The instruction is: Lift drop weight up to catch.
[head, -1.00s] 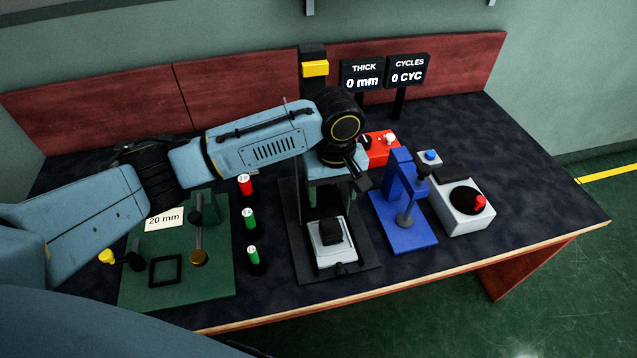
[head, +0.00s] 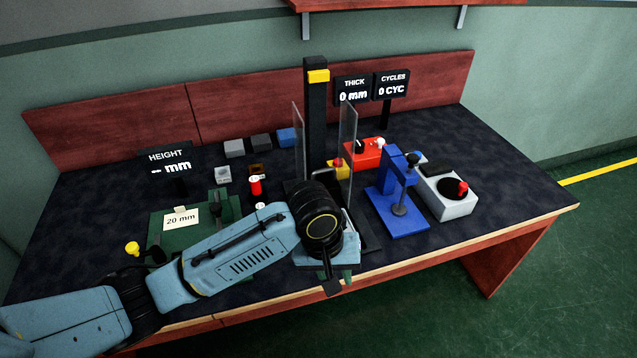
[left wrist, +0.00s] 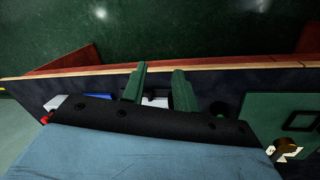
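A black drop tower (head: 316,115) stands at the middle of the table with a yellow block (head: 318,76) near its top. Clear upright panels flank it. A small yellow and red part (head: 338,168) shows low between the panels; I cannot tell if it is the drop weight. My left gripper (head: 340,275) is in front of the tower near the table's front edge, mostly hidden under its wrist. In the left wrist view its two green fingers (left wrist: 158,82) are apart, with no held object visible between them. My arm hides the tower's base. My right gripper is not in view.
A blue press (head: 400,195) and a grey box with a red knob (head: 450,198) stand to the right. A red box (head: 366,153) is behind. A green plate (head: 165,222) with a 20 mm card is left. Small blocks (head: 261,142) lie at the back.

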